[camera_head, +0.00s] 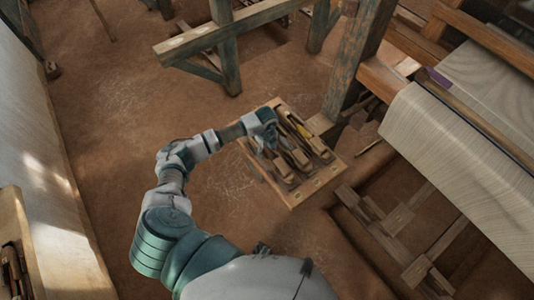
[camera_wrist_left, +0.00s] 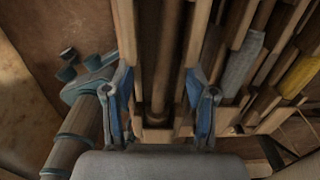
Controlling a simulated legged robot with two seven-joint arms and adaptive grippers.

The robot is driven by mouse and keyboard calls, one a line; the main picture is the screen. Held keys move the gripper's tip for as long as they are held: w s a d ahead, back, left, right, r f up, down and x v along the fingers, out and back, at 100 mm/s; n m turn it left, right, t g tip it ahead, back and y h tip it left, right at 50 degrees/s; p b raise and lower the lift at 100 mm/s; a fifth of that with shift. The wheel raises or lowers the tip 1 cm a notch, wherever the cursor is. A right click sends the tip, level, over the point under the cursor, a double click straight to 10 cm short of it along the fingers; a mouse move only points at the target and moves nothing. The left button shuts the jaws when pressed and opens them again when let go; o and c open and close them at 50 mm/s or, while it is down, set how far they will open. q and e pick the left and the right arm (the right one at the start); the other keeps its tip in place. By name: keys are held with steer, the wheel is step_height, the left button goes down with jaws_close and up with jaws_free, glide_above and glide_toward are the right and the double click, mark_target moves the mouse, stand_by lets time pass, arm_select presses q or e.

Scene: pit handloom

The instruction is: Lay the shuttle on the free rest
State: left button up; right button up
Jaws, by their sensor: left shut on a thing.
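My left gripper (camera_head: 266,142) is over the left part of a small wooden rack (camera_head: 318,183). In the left wrist view the fingers (camera_wrist_left: 162,112) are shut on the sides of a long wooden shuttle (camera_wrist_left: 141,50), which has a dark brown rod along its hollow. The rack holds other shuttles side by side, to the right of the held one in the wrist view. One carries grey yarn (camera_wrist_left: 242,62) and one yellow yarn (camera_wrist_left: 300,76). I cannot tell whether the held shuttle touches the rack, and the free rest is not clear. My right gripper is out of view.
The loom with its pale cloth (camera_head: 465,150) and posts (camera_head: 352,55) stands to the right. A pit with wooden treadles (camera_head: 400,218) lies below it. A wooden beam frame (camera_head: 228,60) stands behind the rack. The earth floor (camera_head: 115,95) at left is clear.

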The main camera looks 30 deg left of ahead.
arm_select(q)
step_height(320, 180, down, 3)
steer(key=shift+r, duration=0.1)
steer(key=shift+f, duration=0.35)
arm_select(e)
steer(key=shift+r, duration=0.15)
arm_select(q)
steer(key=o, duration=1.5)
step_height(320, 180, up, 11)
steer(key=shift+r, duration=0.2)
steer(key=shift+r+p, duration=0.3)
steer(key=shift+r, duration=0.1)
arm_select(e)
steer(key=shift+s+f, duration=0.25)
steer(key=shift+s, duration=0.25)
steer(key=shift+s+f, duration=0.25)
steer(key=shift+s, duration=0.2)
